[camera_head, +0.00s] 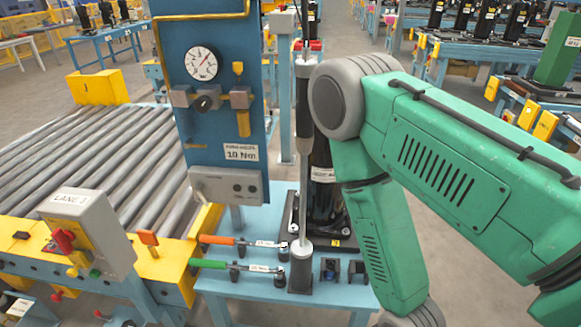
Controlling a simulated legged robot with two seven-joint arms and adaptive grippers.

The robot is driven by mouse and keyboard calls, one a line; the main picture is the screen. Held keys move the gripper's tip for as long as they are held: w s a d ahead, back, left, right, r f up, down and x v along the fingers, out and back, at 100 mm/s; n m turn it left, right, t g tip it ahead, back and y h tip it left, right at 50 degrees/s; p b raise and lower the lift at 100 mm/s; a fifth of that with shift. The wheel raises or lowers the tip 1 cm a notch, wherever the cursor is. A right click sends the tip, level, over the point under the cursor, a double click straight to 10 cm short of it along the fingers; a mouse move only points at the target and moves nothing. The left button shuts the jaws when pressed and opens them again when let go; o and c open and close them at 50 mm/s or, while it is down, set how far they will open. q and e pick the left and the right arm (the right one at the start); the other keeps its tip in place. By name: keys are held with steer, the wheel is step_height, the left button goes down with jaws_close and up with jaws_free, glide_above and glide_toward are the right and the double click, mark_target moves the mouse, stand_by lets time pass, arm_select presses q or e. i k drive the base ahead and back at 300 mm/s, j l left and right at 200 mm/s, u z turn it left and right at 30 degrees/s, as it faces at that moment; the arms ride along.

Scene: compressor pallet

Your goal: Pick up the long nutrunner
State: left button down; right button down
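The long nutrunner (304,145) appears to be the tall, slim grey tool standing upright at the front of the light blue table. Its lower end sits in a dark holder (300,272), and its top reaches up beside my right arm's rounded grey joint. My green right arm comes in from the right and bends down past the table's right side. Its wrist leaves the picture at the bottom, so the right gripper is out of view. No part of my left arm or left gripper shows.
An orange-handled wrench (228,241) and a green-handled wrench (230,266) lie left of the holder. A black compressor (323,185) stands behind the tool. A blue gauge panel (212,110) rises to the left, beside a roller conveyor (90,160). Small dark blocks (329,268) sit right of the holder.

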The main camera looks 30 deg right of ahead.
mark_target(301, 248)
steer(key=i+j+u, duration=0.2)
steer(key=j, duration=0.2)
steer(key=j+u, duration=0.2)
steer(key=j, duration=0.15)
steer(key=z, duration=1.75)
